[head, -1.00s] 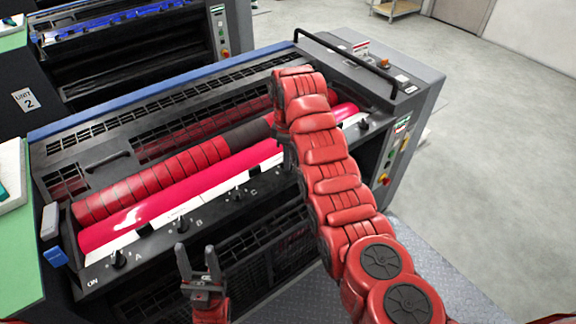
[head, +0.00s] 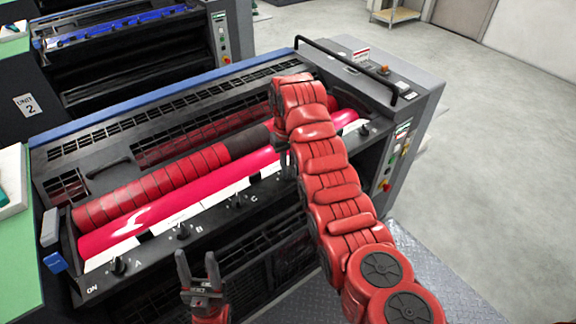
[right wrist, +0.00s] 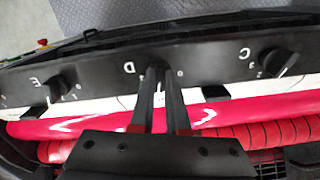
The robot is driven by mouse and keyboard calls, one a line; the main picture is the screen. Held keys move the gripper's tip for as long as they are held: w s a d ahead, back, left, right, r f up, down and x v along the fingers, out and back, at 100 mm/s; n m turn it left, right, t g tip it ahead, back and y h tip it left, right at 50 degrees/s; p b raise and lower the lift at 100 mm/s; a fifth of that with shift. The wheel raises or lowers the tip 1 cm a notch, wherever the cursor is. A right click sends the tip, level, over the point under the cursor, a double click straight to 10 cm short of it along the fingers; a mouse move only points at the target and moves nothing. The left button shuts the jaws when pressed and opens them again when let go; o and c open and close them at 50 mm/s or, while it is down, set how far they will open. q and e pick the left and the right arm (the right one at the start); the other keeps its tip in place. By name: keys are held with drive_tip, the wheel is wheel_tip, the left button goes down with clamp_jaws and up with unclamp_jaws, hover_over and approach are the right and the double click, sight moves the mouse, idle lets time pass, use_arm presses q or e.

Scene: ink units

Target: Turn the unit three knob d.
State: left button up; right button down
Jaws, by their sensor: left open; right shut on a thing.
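Knob D is mostly hidden between the fingers of my right gripper (right wrist: 160,76) in the right wrist view, beside the printed D. The fingers reach down onto the black control strip (right wrist: 205,62) and are shut on the knob. In the head view my red right arm covers that spot, so the knob's angle cannot be read there. My left gripper (head: 198,268) is open and empty, in front of the strip below knobs A and B.
Black knob C (right wrist: 280,62) and knob E (right wrist: 61,87) flank the right gripper. Knobs A (head: 119,266) and B (head: 183,231) are further left. A pink roller (head: 190,197) and a red ribbed roller (head: 150,187) lie behind the strip. Floor is free at the right.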

drive_tip(key=shift+f+m, duration=0.1)
drive_tip(key=shift+m, duration=1)
drive_tip(key=c, duration=0.9)
unclamp_jaws()
